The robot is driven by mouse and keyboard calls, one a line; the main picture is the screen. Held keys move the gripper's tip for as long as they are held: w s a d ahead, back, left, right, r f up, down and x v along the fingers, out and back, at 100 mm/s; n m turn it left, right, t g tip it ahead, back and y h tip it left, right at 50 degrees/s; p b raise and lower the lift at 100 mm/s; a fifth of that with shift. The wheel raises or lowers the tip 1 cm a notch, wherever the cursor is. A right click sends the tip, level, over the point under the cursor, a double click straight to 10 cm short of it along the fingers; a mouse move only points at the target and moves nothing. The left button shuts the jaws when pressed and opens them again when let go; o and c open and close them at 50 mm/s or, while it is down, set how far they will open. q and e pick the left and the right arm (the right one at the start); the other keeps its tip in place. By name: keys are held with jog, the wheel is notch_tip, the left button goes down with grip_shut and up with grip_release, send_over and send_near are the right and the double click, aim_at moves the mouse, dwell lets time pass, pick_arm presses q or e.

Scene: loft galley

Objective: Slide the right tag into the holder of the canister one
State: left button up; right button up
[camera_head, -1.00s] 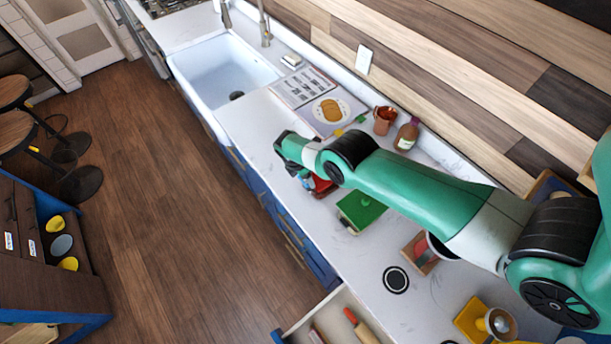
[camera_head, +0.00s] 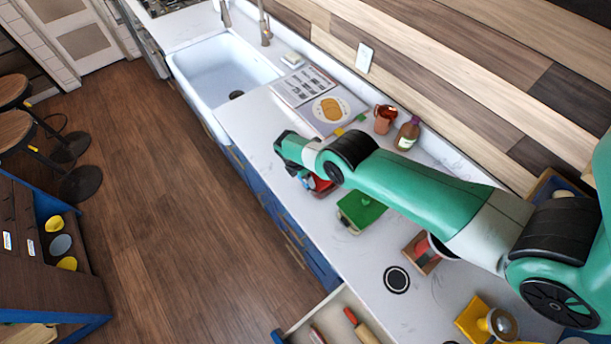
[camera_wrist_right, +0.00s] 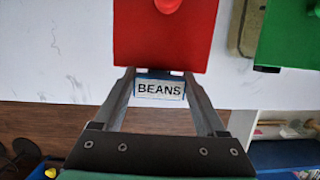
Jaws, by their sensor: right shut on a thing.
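A white tag reading BEANS (camera_wrist_right: 160,89) with a blue border sits between the two fingers of my right gripper (camera_wrist_right: 158,80), which is shut on it. The tag is right at the front edge of a red canister (camera_wrist_right: 165,35). A dark strip shows just above the tag; I cannot tell whether the tag is inside the holder. A green canister (camera_wrist_right: 292,35) stands to the right, also seen in the head view (camera_head: 360,211). My left gripper is not in view.
The white counter (camera_head: 345,262) runs along the wood wall. An open drawer (camera_head: 335,303) with a rolling pin juts out at the bottom. The sink (camera_head: 222,70) is at the upper left.

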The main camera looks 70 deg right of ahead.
jog(key=o, duration=1.3)
jog(key=shift+c, duration=0.2)
jog(key=shift+f, duration=0.1)
jog(key=shift+s+r+p, duration=0.15)
jog(key=shift+r+p, duration=0.6)
jog(key=p+v, duration=0.3)
jog(key=d+p+v, duration=0.1)
jog(key=p+v, duration=0.1)
jog(key=shift+s+r+p, duration=0.15)
jog(key=shift+r+p, duration=0.2)
jog(key=shift+r, duration=0.1)
jog(key=shift+f, duration=0.1)
jog(key=shift+a, duration=0.1)
